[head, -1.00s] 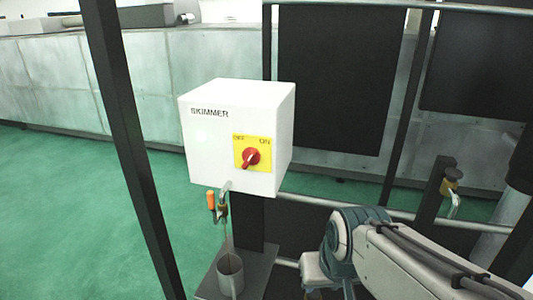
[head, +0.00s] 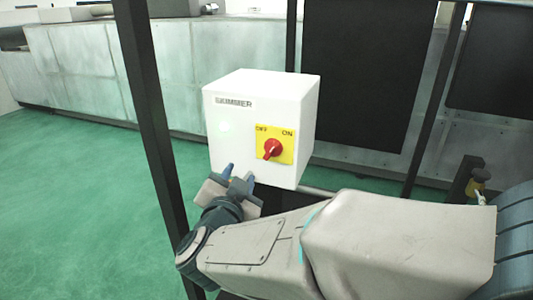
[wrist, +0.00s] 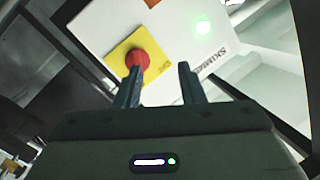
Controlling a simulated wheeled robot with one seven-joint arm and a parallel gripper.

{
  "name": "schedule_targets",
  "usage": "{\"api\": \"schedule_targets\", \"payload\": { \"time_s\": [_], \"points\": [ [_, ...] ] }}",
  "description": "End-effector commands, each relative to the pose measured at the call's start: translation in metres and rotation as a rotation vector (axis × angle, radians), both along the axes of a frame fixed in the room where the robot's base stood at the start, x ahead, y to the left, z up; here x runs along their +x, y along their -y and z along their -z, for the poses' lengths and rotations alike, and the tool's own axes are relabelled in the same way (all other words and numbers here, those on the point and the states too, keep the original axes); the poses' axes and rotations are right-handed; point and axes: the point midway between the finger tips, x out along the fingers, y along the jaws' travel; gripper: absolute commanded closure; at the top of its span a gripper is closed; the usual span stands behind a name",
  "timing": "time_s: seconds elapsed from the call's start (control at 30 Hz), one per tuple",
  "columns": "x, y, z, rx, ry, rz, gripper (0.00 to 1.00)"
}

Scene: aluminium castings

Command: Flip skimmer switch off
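The white skimmer box (head: 234,150) stands in the middle of the head view. Its red rotary switch (head: 272,149) sits on a yellow plate (head: 288,154) marked OFF at left and ON at right. The knob's grip slants toward the lower left in this view. My gripper (head: 240,174) is open and empty in front of the box's lower front, below and left of the switch. In the wrist view, the red switch (wrist: 137,60) appears just beyond the left fingertip, with the gripper (wrist: 160,68) fingers apart. I cannot tell whether that finger touches it.
A green light (wrist: 203,28) glows on the box face. A dark upright post (head: 150,130) stands left of the box, and dark panels (head: 355,75) hang behind it. Green floor (head: 70,190) is open at left. A padlock-like item (head: 478,182) is at right.

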Motion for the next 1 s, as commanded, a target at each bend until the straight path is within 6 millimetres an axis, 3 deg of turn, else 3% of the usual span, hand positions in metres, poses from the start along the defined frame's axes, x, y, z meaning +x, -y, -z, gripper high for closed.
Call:
{"api": "schedule_targets", "payload": {
  "time_s": [0.23, 0.43, 0.57, 1.0],
  "points": [
    [-0.031, 0.005, 0.003, -0.028, 0.044, 0.201, 0.65],
    [-0.033, 0.011, 0.002, -0.040, 0.052, 0.250, 0.65],
    [-0.015, 0.018, 0.002, -0.042, 0.052, 0.254, 0.65],
    [0.068, 0.048, 0.002, -0.041, 0.051, 0.251, 0.65]
  ]
}}
